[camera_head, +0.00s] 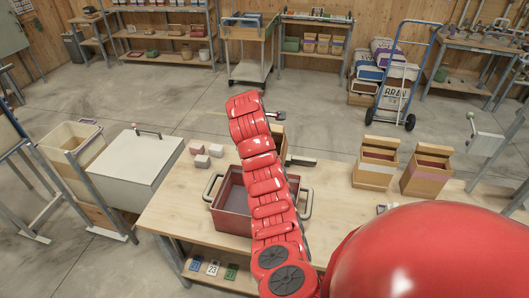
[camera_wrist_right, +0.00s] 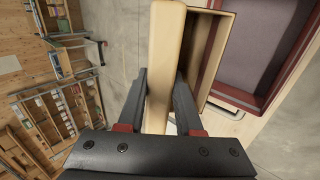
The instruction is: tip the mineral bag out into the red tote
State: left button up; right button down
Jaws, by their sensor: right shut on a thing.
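The red tote (camera_head: 232,191) stands on the workbench, partly hidden behind my red right arm. In the right wrist view its red rim and grey inside (camera_wrist_right: 271,45) show at the upper right. My right gripper (camera_wrist_right: 160,82) is shut on the edge of a tan, open, box-shaped container (camera_wrist_right: 204,52), close beside the tote in that view. In the head view a tan piece of it (camera_head: 280,137) seems to show behind my arm. I cannot tell whether this is the mineral bag, nor see its contents. My left gripper is not in view.
Two wooden bins (camera_head: 375,175) with reddish contents stand at the bench's right. A white lidded chest (camera_head: 135,168) is at the left. A loaded blue hand truck (camera_head: 404,80) stands behind.

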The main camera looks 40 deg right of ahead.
jog(key=shift+w+r, duration=0.15)
jog(key=shift+w+d+r+g+y, duration=0.15)
jog(key=shift+d+r+g+y, duration=0.15)
jog(key=shift+r, duration=0.3)
jog(key=shift+w+d+r+g+y, duration=0.15)
jog(key=shift+r+g+y, duration=0.15)
jog(key=shift+r, duration=0.35)
jog(key=shift+w+d+r+g+y, duration=0.2)
jog(key=shift+r+y, duration=0.2)
jog(key=shift+r, duration=0.2)
jog(key=shift+s, duration=0.1)
